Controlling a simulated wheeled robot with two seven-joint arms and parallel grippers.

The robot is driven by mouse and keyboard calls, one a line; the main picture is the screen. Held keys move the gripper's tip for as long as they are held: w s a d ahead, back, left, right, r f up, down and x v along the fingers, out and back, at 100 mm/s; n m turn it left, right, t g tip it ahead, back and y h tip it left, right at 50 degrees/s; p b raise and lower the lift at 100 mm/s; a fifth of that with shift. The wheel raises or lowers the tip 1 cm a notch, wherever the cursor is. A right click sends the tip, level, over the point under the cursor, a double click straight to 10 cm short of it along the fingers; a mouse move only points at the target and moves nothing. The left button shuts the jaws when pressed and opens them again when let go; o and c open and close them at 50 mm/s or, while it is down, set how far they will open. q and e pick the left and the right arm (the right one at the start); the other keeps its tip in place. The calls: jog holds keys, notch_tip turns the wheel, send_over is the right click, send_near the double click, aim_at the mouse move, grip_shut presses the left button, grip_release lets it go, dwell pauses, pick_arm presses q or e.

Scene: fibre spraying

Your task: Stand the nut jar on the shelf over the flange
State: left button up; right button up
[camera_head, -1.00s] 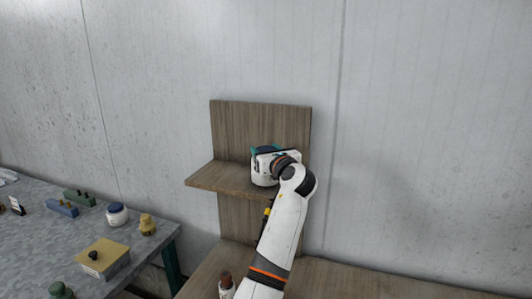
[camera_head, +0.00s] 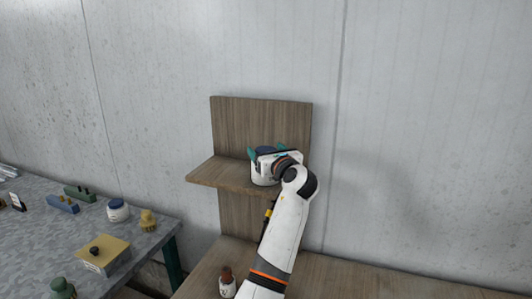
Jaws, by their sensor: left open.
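A white jar with a dark blue lid (camera_head: 259,177), which I take for the nut jar, stands upright on the wooden shelf (camera_head: 212,175). My left gripper (camera_head: 266,151) is at the jar's top. Its teal fingertips are open, one on each side of the lid, and the gripper body hides the jar's right side. I cannot tell whether the fingers still touch it. I cannot make out the flange; my arm covers part of the space below the shelf. My right gripper is not in view.
A small bottle with a brown cap (camera_head: 227,284) stands on the wooden bench below the shelf. The grey table (camera_head: 150,255) at left holds another blue-lidded jar (camera_head: 118,211), a yellow box (camera_head: 104,255) and several small parts. A wooden back panel (camera_head: 235,125) rises behind the shelf.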

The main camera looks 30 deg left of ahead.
pick_arm(q)
jog(key=b+v, duration=0.3)
jog(key=v, duration=0.8)
